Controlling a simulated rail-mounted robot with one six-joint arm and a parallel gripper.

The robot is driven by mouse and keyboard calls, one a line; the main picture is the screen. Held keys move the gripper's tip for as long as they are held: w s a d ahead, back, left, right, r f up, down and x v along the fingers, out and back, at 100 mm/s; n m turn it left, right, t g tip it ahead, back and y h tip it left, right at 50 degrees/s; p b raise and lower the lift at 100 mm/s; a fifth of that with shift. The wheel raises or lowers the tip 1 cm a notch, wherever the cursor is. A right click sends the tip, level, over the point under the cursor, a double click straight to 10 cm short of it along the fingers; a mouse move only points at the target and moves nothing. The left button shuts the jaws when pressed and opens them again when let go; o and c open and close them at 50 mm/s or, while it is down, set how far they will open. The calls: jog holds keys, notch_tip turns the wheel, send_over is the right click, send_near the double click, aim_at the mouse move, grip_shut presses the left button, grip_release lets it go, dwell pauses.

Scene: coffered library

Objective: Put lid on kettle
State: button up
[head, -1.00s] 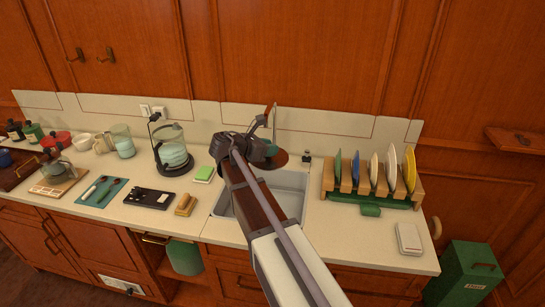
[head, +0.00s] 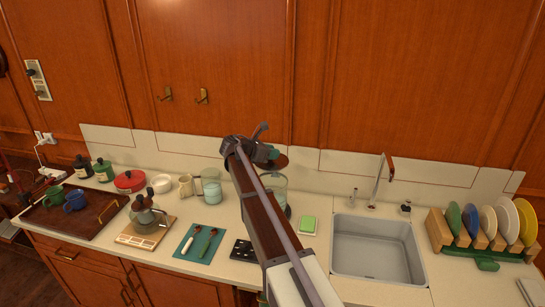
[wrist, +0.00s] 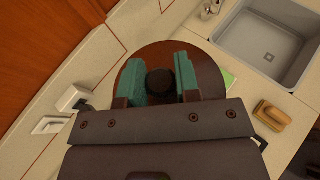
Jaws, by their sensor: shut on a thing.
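My gripper (head: 272,154) is shut on the black knob (wrist: 160,82) of the lid, with a green finger pad on each side of it in the wrist view. The lid is a round, dark red-brown disc (wrist: 150,55), and its edge also shows in the head view (head: 282,161). The glass kettle (head: 281,183) stands on the counter behind my arm, mostly hidden. The lid appears above and near the kettle in the head view; the gap between them cannot be told. The wrist view does not show the kettle clearly under the lid.
A green-topped sponge (head: 308,225) lies right of the kettle, and the sink (head: 375,250) with its tap (head: 382,178) is further right. A glass jar (head: 211,186) and cream mug (head: 187,186) stand left. The backsplash (head: 330,165) runs close behind.

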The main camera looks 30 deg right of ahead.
jog(key=shift+w+a, duration=0.1)
jog(key=shift+s+d+r, duration=0.1)
jog(key=shift+s+d, duration=0.15)
jog(key=shift+d, duration=0.1)
jog(key=shift+w+a+f+b, duration=0.1)
jog(key=shift+f+b, duration=0.3)
jog(key=shift+b, duration=0.05)
notch_tip(320, 180, down, 5)
jog(key=b, duration=0.5)
jog(key=shift+f+b, duration=1.55)
jog(key=shift+f, duration=0.05)
dwell(0.4)
jog(key=o, duration=1)
jog(key=p, duration=0.4)
send_near(272, 164)
jog(key=f, duration=0.1)
jog(key=w+f, duration=0.1)
jog(key=f, duration=0.1)
jog(key=w+f, duration=0.1)
jog(key=f, duration=0.1)
jog(key=shift+w+d, duration=0.25)
jog(key=shift+d, duration=0.05)
